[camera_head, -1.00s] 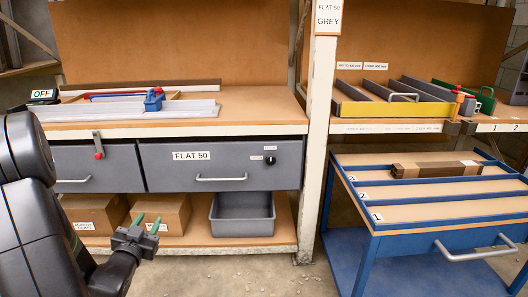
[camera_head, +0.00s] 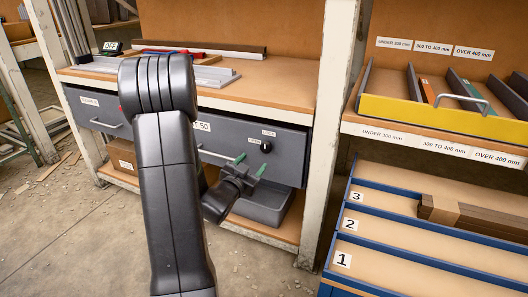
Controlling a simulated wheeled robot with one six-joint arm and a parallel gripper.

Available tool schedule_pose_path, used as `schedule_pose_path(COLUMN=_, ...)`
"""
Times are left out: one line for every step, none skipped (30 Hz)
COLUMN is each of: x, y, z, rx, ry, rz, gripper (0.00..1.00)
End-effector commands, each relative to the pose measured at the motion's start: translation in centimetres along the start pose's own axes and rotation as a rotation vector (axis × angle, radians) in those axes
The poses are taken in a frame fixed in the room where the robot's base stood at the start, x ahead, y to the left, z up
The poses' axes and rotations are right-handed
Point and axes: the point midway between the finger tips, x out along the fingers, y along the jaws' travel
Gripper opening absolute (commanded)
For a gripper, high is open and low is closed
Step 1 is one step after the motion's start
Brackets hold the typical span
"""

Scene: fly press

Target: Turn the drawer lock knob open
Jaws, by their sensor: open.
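The drawer lock knob (camera_head: 266,146) is a small round black knob on the right part of the grey drawer front (camera_head: 293,143). Small labels, one reading LOCK, sit above and left of it. The drawer appears closed; my arm hides part of its FLAT 50 label and part of its silver handle (camera_head: 214,154). My gripper (camera_head: 253,164) has green-tipped fingers, which are apart and empty. In the picture it is just below and left of the knob; I see no contact, and the depth gap is hard to judge.
A grey bin (camera_head: 262,205) sits on the shelf under the drawer. A cream post (camera_head: 324,130) stands right of the drawer. A blue trolley (camera_head: 400,262) with numbered lanes is at lower right, below a yellow-edged rack (camera_head: 440,117). Open floor lies left.

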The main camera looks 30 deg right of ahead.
Motion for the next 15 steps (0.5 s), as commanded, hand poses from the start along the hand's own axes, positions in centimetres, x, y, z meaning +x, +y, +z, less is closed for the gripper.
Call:
schedule_pose_path(x=1.2, y=0.2, z=0.1, rx=0.000, ry=0.003, rz=0.002, gripper=0.59)
schedule_pose_path(x=1.9, y=0.1, z=0.1, rx=0.000, ry=0.003, rz=0.001, gripper=0.59)
schedule_pose_path(x=2.8, y=0.1, z=0.2, rx=0.000, ry=0.003, rz=0.001, gripper=0.59)
schedule_pose_path(x=3.5, y=0.1, z=0.2, rx=0.001, ry=0.003, rz=0.002, gripper=0.59)
schedule_pose_path(x=4.1, y=0.2, z=0.1, rx=0.001, ry=0.003, rz=0.002, gripper=0.59)
schedule_pose_path(x=4.9, y=0.1, z=0.1, rx=0.001, ry=0.002, rz=0.001, gripper=0.59)
schedule_pose_path(x=5.5, y=0.1, z=0.1, rx=0.001, ry=0.003, rz=0.000, gripper=0.59)
schedule_pose_path(x=6.0, y=0.1, z=0.1, rx=0.000, ry=0.003, rz=0.001, gripper=0.59)
schedule_pose_path(x=6.7, y=0.1, z=0.1, rx=0.000, ry=0.002, rz=0.000, gripper=0.59)
schedule_pose_path(x=7.1, y=0.1, z=0.1, rx=-0.001, ry=0.002, rz=0.000, gripper=0.59)
schedule_pose_path(x=7.5, y=0.1, z=0.1, rx=0.000, ry=0.001, rz=0.000, gripper=0.59)
schedule_pose_path(x=8.0, y=0.1, z=0.1, rx=0.000, ry=0.001, rz=0.000, gripper=0.59)
schedule_pose_path(x=8.3, y=0.1, z=0.1, rx=0.000, ry=0.001, rz=0.000, gripper=0.59)
schedule_pose_path(x=8.6, y=0.1, z=0.1, rx=0.000, ry=0.001, rz=0.000, gripper=0.59)
schedule_pose_path(x=8.9, y=0.1, z=0.1, rx=0.000, ry=0.001, rz=-0.001, gripper=0.59)
